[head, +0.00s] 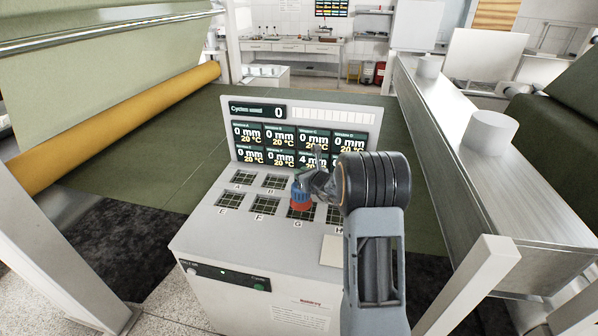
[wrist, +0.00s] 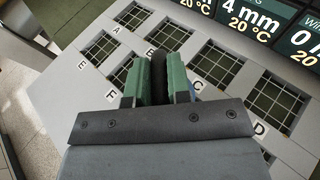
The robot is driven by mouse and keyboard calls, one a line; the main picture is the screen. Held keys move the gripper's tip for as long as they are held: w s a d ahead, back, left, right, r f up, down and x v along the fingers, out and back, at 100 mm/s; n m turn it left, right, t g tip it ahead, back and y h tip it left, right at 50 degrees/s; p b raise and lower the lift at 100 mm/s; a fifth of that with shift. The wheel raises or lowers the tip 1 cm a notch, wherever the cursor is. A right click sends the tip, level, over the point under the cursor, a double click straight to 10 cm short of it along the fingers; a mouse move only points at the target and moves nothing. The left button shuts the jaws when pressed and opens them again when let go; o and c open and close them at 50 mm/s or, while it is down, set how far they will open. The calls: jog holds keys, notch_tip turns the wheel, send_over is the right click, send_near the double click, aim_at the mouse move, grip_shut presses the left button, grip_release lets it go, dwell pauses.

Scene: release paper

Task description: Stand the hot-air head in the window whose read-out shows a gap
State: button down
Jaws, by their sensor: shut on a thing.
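The hot-air head (head: 300,193) has a blue body and a red base. My gripper (head: 316,181) is shut on its upper part. It appears roughly upright, with its red base over the back part of window G (head: 301,214). I cannot tell whether the base touches the panel. The read-out (head: 309,159) third in the bottom row shows 4 mm; the other readable ones show 0 mm. In the wrist view, my gripper's green-padded jaws (wrist: 159,80) close around a dark part, and window G is hidden.
Windows A (head: 243,177), B (head: 275,181), E (head: 230,200) and F (head: 265,205) are empty grids. Window H (head: 334,214) is partly covered by my arm. The upright display panel (head: 226,130) stands close behind the windows. A metal beam (head: 470,125) runs at the right.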

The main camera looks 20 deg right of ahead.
aim_at(300, 201)
jog(key=shift+w+d+f, duration=0.2)
jog(key=shift+w+d, duration=0.05)
jog(key=shift+f+p, duration=0.75)
jog(key=shift+f, duration=0.9)
jog(key=c, duration=1.1)
grip_release()
jog(key=shift+f, duration=0.1)
